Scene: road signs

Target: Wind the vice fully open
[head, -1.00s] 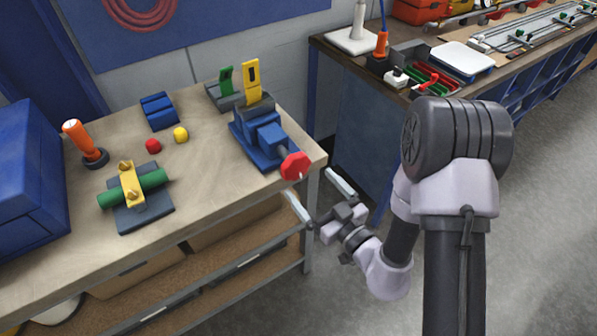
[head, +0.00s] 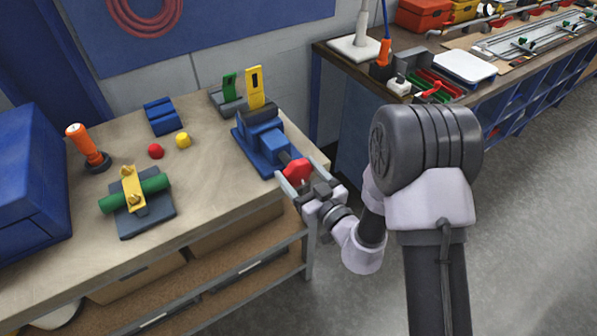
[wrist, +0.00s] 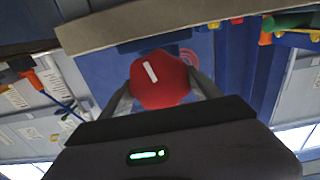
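The blue vice (head: 262,145) sits at the right front corner of the wooden bench, with its screw pointing toward my arm. The red hexagonal knob (head: 297,169) is on the screw's end. In the wrist view the red knob (wrist: 160,78) faces me, with a tilted white stripe on it. My gripper (head: 302,174) is open, with one finger on each side of the knob. In the wrist view, the fingers of my gripper (wrist: 161,90) flank the knob closely; I cannot tell whether they touch it. The vice jaws are partly hidden, so their opening is unclear.
A yellow slotted piece (head: 255,88) and a green piece (head: 229,88) stand behind the vice. A clamped green rod (head: 150,184), red ball (head: 155,151), yellow piece (head: 183,140) and orange-handled tool (head: 86,146) are farther left. Free floor lies right of my arm.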

